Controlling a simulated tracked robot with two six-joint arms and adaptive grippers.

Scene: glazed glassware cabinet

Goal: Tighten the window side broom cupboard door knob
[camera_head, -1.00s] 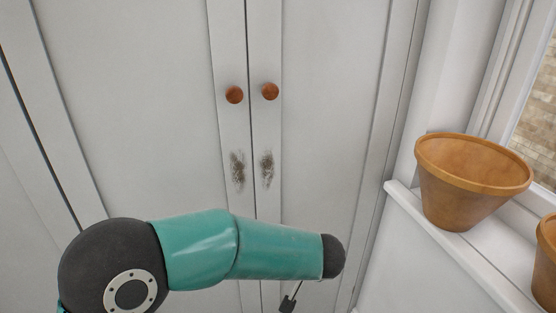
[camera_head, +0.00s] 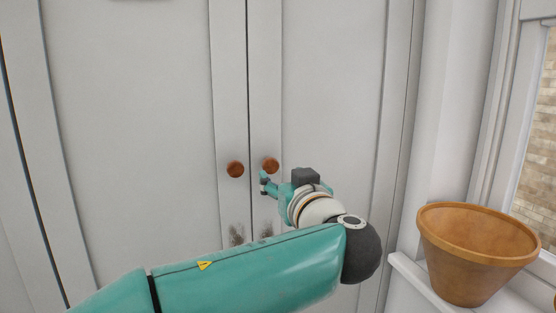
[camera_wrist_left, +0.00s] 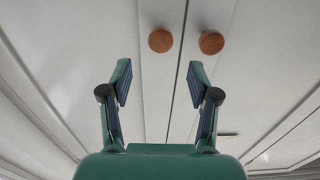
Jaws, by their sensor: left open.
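The window side knob (camera_head: 270,165) is a round reddish-brown wooden knob on the right-hand white cupboard door. My left gripper (camera_head: 265,184) is just below and in front of it in the head view, partly hidden by its own wrist. In the left wrist view the gripper (camera_wrist_left: 158,84) is open and empty, its two fingers spread. That view seems turned upside down, so the window side knob (camera_wrist_left: 160,41) is the left one there, in line with the gap between the fingers and beyond the fingertips. My right gripper is not in view.
The matching knob (camera_head: 235,169) sits close by on the left-hand door. A terracotta pot (camera_head: 478,254) stands on the window sill at right, clear of my arm.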

